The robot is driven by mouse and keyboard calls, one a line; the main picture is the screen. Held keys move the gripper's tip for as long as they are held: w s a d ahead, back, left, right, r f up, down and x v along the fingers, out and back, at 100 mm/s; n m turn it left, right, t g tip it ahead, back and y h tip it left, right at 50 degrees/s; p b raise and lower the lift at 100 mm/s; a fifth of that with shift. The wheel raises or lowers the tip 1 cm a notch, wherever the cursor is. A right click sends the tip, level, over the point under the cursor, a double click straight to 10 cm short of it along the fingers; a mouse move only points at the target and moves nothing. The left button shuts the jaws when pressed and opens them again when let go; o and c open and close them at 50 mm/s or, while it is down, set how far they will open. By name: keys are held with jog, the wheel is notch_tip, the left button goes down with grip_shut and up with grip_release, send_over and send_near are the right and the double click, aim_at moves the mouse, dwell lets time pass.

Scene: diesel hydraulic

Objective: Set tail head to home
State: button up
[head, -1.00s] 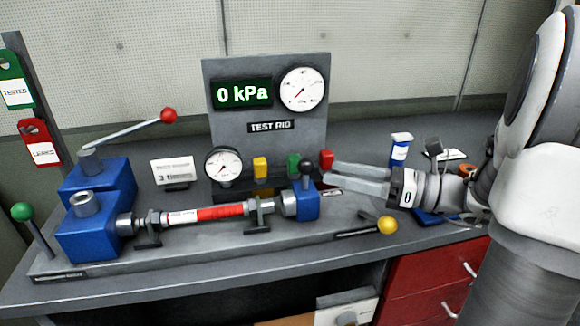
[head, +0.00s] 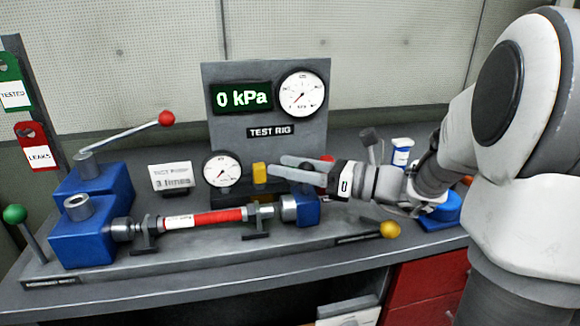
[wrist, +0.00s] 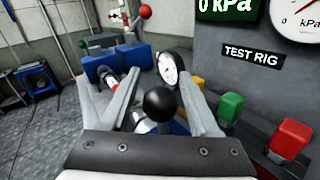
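The tail head is likely the blue block (head: 306,210) at the right end of the red hose; it carries a lever with a black ball knob. In the head view my gripper (head: 280,166) covers that knob. In the wrist view the black knob (wrist: 160,103) shows between the two spread fingers of my gripper (wrist: 160,72), apparently with gaps at both sides. My gripper is open and holds nothing. The red hose (head: 217,216) with a white label runs left from the tail head to a larger blue block (head: 83,240).
A round gauge (head: 222,168) and a yellow block (head: 259,172) stand just behind the hose. Green (wrist: 228,112) and red (wrist: 290,138) blocks lie close to my right finger. A yellow-knobbed lever (head: 389,229) is at the front right. The display (head: 241,97) reads 0 kPa.

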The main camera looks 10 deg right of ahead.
grip_shut()
dwell(1.2)
